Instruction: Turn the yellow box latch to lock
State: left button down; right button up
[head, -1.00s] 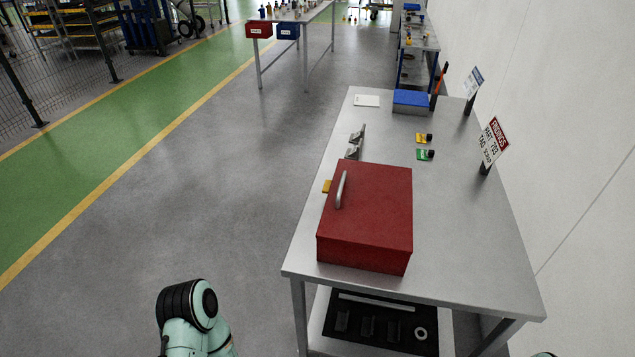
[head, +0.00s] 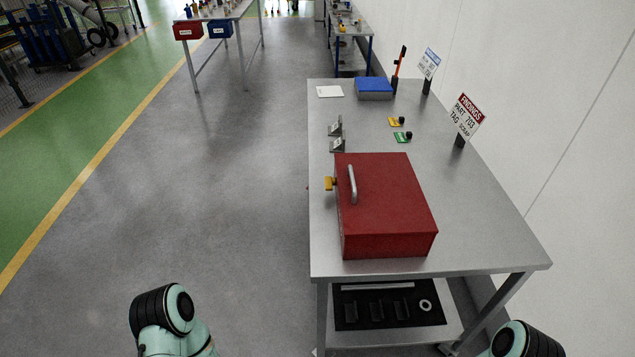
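A closed red box (head: 390,205) with a grey bar handle (head: 352,183) sits on the metal table. Its yellow latch (head: 330,184) sticks out from the box's left side, near the table's left edge. The latch is small, and I cannot tell its exact angle. Parts of my two arms show at the bottom left and bottom right, well below and apart from the box. Neither gripper is in view.
The metal table (head: 470,225) also bears metal brackets (head: 337,137), yellow and green tags (head: 402,136), a blue case (head: 374,88), a white card (head: 330,91) and a findings sign (head: 466,117). A lower shelf holds a black tray (head: 388,306). Floor (head: 230,180) left of the table is clear.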

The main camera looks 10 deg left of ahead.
aim_at(329, 181)
jog(key=j+z, duration=0.1)
jog(key=j, duration=0.3)
jog(key=k+j+z, duration=0.1)
jog(key=j, duration=0.3)
jog(key=i+j+z, duration=0.1)
jog(key=z, duration=0.3)
jog(key=i+j+z, duration=0.1)
jog(key=j+z, duration=0.15)
jog(key=z, duration=0.15)
jog(key=i+j+z, duration=0.1)
jog(key=j+z, duration=0.15)
jog(key=j, duration=0.25)
jog(key=i+j+z, duration=0.2)
jog(key=j, duration=0.3)
jog(key=j+z, duration=0.2)
jog(key=j, duration=0.85)
